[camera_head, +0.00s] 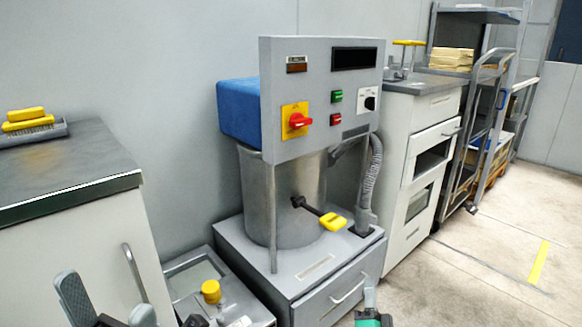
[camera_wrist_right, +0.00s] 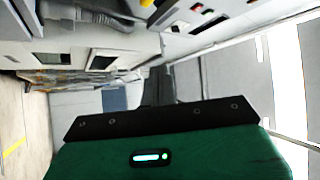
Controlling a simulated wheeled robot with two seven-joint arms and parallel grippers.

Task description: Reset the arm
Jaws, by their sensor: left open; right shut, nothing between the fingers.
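The grey machine (camera_head: 320,155) stands in the middle of the head view, with a red rotary switch (camera_head: 299,120) on a yellow plate and a steel drum (camera_head: 300,190). A lever with a yellow handle (camera_head: 333,221) sticks out in front of the drum. My left gripper (camera_head: 108,308) is open and empty at the bottom left, in front of the left cabinet. My right gripper (camera_head: 369,298) shows only by its tip and green body at the bottom edge, before the machine's drawer. It is shut and empty; its green body (camera_wrist_right: 170,155) also fills the bottom of the right wrist view.
A grey-topped cabinet (camera_head: 70,165) with yellow brushes (camera_head: 28,119) stands left. A low unit with a yellow knob (camera_head: 211,291) sits beside the machine. A white drawer cabinet (camera_head: 425,150) and a shelf rack (camera_head: 480,90) stand right. The floor (camera_head: 480,260) at right is clear.

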